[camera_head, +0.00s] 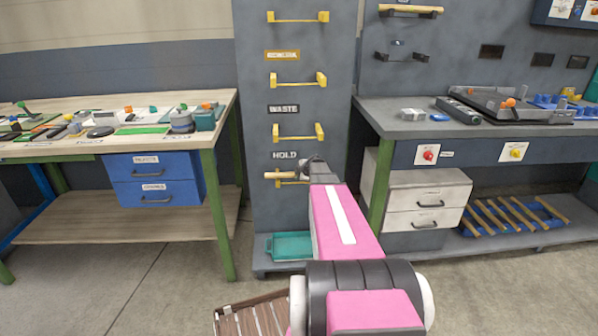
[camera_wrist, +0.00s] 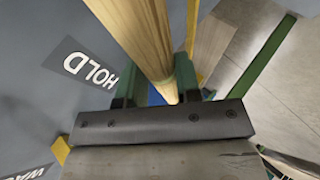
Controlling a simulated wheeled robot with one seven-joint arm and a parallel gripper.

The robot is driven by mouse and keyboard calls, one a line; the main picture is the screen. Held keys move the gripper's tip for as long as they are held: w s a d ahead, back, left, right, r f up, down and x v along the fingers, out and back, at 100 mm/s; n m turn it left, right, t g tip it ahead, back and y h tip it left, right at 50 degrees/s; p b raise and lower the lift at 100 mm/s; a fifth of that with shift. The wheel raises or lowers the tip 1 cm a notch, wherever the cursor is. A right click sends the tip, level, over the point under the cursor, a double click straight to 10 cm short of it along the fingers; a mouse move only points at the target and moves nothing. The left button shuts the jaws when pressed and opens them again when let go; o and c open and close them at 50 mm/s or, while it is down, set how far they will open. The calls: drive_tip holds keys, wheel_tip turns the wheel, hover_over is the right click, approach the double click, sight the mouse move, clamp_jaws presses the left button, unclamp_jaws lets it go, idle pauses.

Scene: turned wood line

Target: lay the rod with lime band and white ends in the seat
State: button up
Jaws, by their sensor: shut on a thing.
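My gripper (camera_wrist: 157,84) is shut on a light wooden rod (camera_wrist: 142,35), which passes between its two green fingers in the wrist view. In the head view the rod's left part (camera_head: 279,176) sticks out beside the gripper, in front of the lowest yellow holder (camera_head: 291,184) under the HOLD label. I cannot tell whether the rod touches that holder. No lime band or white end can be made out on the visible part; the rest is hidden by my arm. Which holder is the seat cannot be told from the frames.
The grey panel (camera_head: 257,215) bears more yellow holders (camera_head: 299,138) above. Another rod (camera_head: 411,9) rests high on the right wall, above empty black brackets (camera_head: 402,57). Workbenches stand left (camera_head: 225,102) and right (camera_head: 372,116). A teal tray (camera_head: 289,246) sits below.

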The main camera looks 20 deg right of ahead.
drive_tip(key=shift+f, duration=0.4)
drive_tip(key=o, duration=1.1)
drive_tip(key=shift+c, duration=0.2)
drive_tip(key=v, duration=1.1)
drive_tip(key=s+a+f+m+g, duration=0.25)
drive_tip(key=s+a, duration=0.25)
drive_tip(key=a, duration=0.3)
drive_tip(key=s+a+f+m+g, duration=0.25)
drive_tip(key=s+a+m, duration=0.2)
drive_tip(key=a, duration=0.35)
drive_tip(key=s+a+f+m+g+h, duration=0.1)
drive_tip(key=s+a+m+g, duration=0.1)
drive_tip(key=s+a+m, duration=0.2)
drive_tip(key=s+a+f+m+g+h, duration=0.1)
drive_tip(key=s+a+m, duration=0.4)
drive_tip(key=s, duration=0.6)
drive_tip(key=shift+s+a+f+m+g, duration=0.25)
drive_tip(key=shift+f+g, duration=0.2)
drive_tip(key=shift+g, duration=0.35)
